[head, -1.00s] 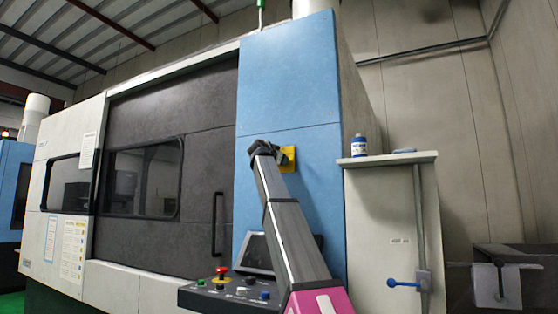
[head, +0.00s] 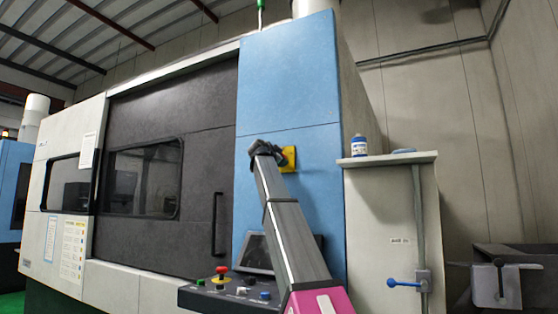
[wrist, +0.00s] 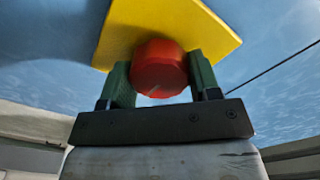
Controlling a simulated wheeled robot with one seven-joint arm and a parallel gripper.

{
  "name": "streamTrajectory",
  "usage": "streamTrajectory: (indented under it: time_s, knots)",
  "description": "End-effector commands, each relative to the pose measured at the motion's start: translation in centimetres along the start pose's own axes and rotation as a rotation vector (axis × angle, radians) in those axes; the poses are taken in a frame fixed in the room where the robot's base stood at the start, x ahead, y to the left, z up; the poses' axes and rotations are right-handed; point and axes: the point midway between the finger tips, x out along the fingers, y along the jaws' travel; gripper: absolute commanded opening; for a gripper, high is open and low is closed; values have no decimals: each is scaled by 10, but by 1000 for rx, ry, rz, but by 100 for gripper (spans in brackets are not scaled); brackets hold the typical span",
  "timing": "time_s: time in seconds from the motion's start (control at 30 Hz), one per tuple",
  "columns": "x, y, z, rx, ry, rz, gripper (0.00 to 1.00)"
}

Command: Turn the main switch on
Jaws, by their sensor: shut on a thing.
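The main switch is a red knob (wrist: 158,68) on a yellow plate (wrist: 205,25), mounted on the blue front panel of the machine. In the wrist view, my gripper (wrist: 160,78) has its two green fingers on either side of the red knob, shut on it. In the head view, the yellow plate (head: 290,159) shows beside my gripper (head: 262,148), which hides the knob. The wrist view shows the plate tilted, and a pale mark lies on the knob's face near its lower edge.
Below stands a control panel with a red button (head: 222,269) and a dark screen (head: 254,253). To the right, a white cabinet (head: 385,215) carries a bottle (head: 360,145) and a blue-handled valve (head: 405,284). The blue panel (head: 285,70) above the switch is clear.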

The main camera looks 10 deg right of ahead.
Motion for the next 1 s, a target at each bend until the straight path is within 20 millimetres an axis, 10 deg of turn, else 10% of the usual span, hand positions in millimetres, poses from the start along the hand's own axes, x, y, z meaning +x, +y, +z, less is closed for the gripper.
streamTrajectory:
  time_s: [0.2,0.23,0.3,0.67,1.0]
  knots:
    - [0,1,0,4,-1,1,33]
    - [0,1,0,3,-1,1,66]
    - [0,0,0,3,-1,1,82]
    - [-6,1,0,1,-1,0,82]
    - [-63,2,0,2,-1,-2,82]
